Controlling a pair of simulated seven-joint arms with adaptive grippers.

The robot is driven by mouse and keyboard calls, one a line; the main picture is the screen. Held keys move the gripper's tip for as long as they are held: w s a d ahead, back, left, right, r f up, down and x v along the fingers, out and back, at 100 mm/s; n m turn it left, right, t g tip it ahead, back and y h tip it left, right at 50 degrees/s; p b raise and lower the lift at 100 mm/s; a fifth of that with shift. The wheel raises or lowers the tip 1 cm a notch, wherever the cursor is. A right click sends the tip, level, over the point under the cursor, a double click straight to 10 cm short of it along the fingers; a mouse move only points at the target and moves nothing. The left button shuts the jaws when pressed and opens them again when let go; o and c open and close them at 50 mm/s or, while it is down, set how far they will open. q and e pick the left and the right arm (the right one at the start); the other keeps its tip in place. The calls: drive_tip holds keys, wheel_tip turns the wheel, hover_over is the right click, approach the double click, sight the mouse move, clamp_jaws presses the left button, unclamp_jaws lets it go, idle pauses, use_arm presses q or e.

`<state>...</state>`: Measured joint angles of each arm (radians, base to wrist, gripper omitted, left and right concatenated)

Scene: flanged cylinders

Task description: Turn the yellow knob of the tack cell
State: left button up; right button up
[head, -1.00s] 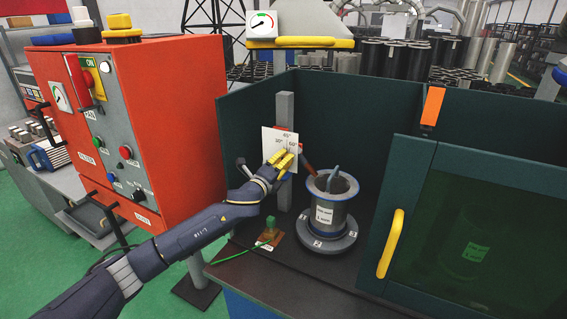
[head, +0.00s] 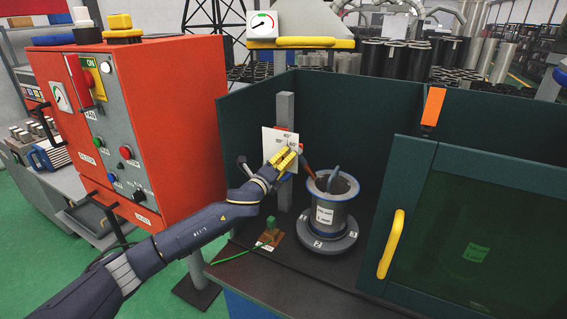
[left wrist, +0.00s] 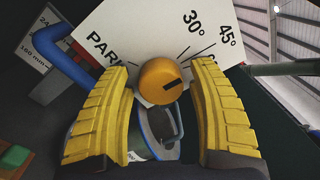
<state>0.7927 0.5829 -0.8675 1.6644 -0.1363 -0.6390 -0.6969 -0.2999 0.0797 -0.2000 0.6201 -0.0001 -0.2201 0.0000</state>
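The yellow knob (left wrist: 158,80) sits on a white dial plate (left wrist: 150,30) marked PARK, 30° and 45°, with another mark partly hidden by a finger. Its black line points right and slightly up in the left wrist view. My left gripper (left wrist: 159,75) is open, with one ribbed yellow finger on each side of the knob and a small gap showing at each side. In the head view the left gripper (head: 285,157) covers the knob in front of the plate (head: 270,140). My right gripper is not in view.
A flanged cylinder (head: 322,232) stands on the dark bench right of the hand, with a torch leaning to its rim. A green clamp block (head: 268,237) lies in front. Dark cell walls and a yellow-handled door (head: 391,244) bound the right; a red cabinet (head: 175,90) stands left.

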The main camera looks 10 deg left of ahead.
use_arm(q)
drive_tip(key=shift+o, duration=0.4)
drive_tip(key=shift+s, duration=0.15)
drive_tip(key=v, duration=1.1)
drive_tip(key=shift+s, duration=0.4)
